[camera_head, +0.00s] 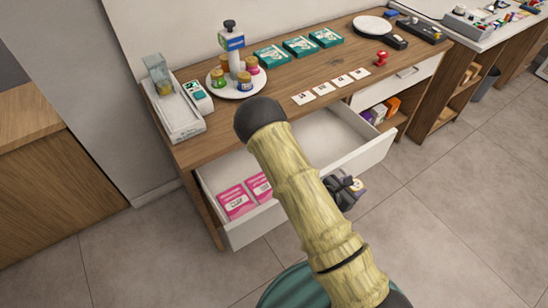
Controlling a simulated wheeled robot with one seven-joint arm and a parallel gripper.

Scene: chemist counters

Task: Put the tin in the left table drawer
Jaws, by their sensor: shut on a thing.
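The left table drawer (357,153) is pulled out under the wooden table. Pink boxes (236,200) lie in its left part; the visible floor of its right part is bare. My gripper (344,186) is dark, just in front of the drawer's front panel toward its right end, and partly hidden by my arm. It is shut on a small round thing, apparently the tin (359,187), of which only a pale, brownish-pink part shows. My arm crosses over the drawer and hides its middle.
The table top (330,65) holds a white tray (187,130), a round stand with jars (250,92), teal boxes (299,46), white cards (322,88) and a red stamp (381,58). The floor in front is clear.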

